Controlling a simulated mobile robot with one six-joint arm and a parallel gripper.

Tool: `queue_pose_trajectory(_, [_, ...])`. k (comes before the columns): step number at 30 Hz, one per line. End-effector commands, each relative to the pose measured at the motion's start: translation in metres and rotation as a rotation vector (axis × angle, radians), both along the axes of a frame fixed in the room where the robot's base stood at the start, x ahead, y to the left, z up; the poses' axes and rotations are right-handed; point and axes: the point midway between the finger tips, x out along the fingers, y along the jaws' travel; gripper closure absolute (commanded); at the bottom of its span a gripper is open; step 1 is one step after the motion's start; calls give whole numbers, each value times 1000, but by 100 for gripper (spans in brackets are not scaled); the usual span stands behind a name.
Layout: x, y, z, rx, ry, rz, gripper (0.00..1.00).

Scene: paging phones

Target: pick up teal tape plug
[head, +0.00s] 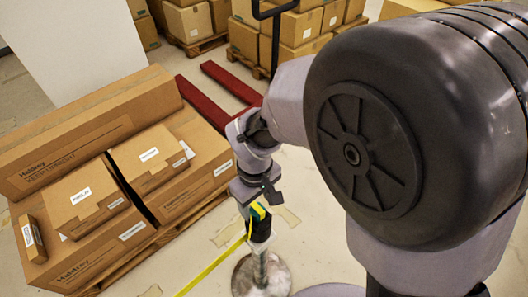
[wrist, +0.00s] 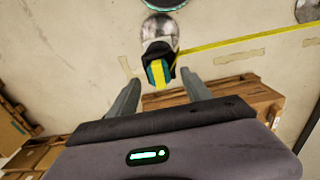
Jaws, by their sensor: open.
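The teal tape plug (head: 259,211) is a small teal and yellow block at the black top of a post (head: 260,262). Yellow tape (head: 222,257) runs from it toward the lower left in the head view. In the wrist view the plug (wrist: 157,72) lies just beyond my gripper (wrist: 162,86), roughly centred between its fingers. The fingers are apart with nothing between them. In the head view my gripper (head: 259,196) is close above the plug and its fingers are hard to make out. I cannot tell whether it touches the plug.
Cardboard boxes (head: 82,198) on a wooden pallet stand left of the post. Red forks (head: 228,80) lie on the floor behind, with more stacked boxes (head: 300,28) beyond. The yellow tape (wrist: 245,40) stretches right in the wrist view. Bare floor surrounds the post.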

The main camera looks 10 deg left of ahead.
Motion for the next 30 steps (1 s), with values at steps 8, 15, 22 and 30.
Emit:
queue_pose_trajectory(8, [-1, -1, -42, 0, 1, -1, 43])
queue_pose_trajectory(15, [-1, -1, -40, 0, 0, -1, 66])
queue_pose_trajectory(22, [-1, -1, -40, 0, 0, 0, 100])
queue_pose_trajectory(30, [-1, -1, -36, 0, 0, 0, 100])
